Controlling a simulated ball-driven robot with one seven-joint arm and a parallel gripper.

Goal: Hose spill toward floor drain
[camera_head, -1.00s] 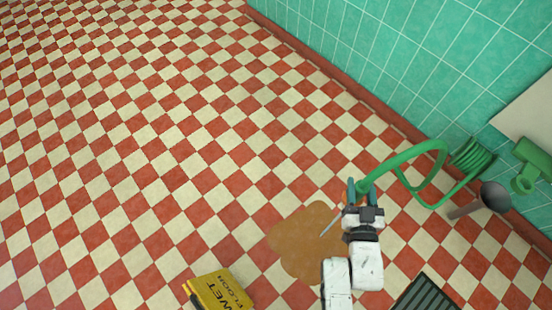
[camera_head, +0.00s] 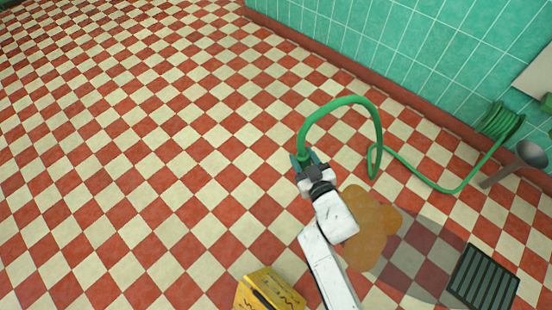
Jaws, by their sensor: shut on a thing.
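My gripper (camera_head: 307,160) is shut on the end of a green hose (camera_head: 350,100), over the tiles to the upper left of the spill. The hose arcs up and over from the gripper, loops down to the floor and runs right to its coil (camera_head: 500,120) by the wall. The brown spill (camera_head: 375,235) lies on the floor right of my arm, which partly covers its left side. A darker, greyish wet-looking patch (camera_head: 420,255) stretches from the spill to the dark slatted floor drain (camera_head: 483,278) at lower right. No water jet shows now.
A yellow wet-floor sign (camera_head: 262,290) stands at the bottom edge, left of my arm. A grey long-handled pan or ladle (camera_head: 530,155) is at the right near the wall. A green tiled wall (camera_head: 400,45) bounds the upper right. The checkered floor at left is clear.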

